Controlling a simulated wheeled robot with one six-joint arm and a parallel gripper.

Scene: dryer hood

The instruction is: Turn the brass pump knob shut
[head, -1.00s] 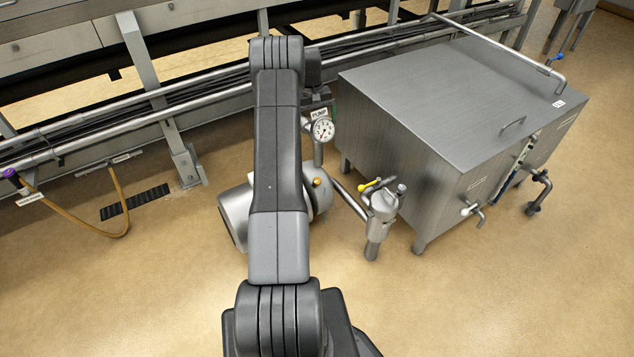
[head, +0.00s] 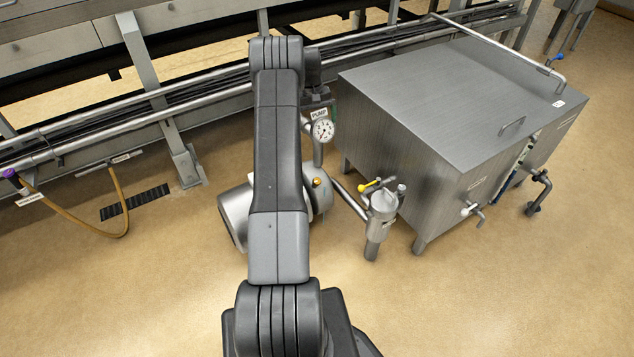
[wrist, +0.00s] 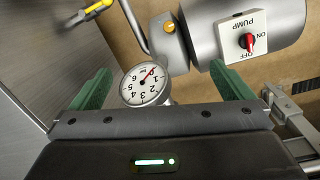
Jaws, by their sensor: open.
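The brass knob (wrist: 168,27) is a small round golden knob on the pump's steel body (wrist: 195,50), near the top middle of the wrist view. In the head view the knob (head: 317,182) shows just right of my arm. My gripper (wrist: 161,67) has its two green fingers spread wide with nothing held between them. In the wrist view the knob lies beyond the fingertips, apart from them. In the head view my arm hides part of the pump (head: 236,212), and the fingers cannot be made out.
A pressure gauge (wrist: 145,85) shows between the fingers in the wrist view. A red rotary switch (wrist: 247,42) sits on a white plate on the pump. A yellow-handled valve (head: 370,187) and a large steel tank (head: 450,90) stand to the right. Open floor lies in front.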

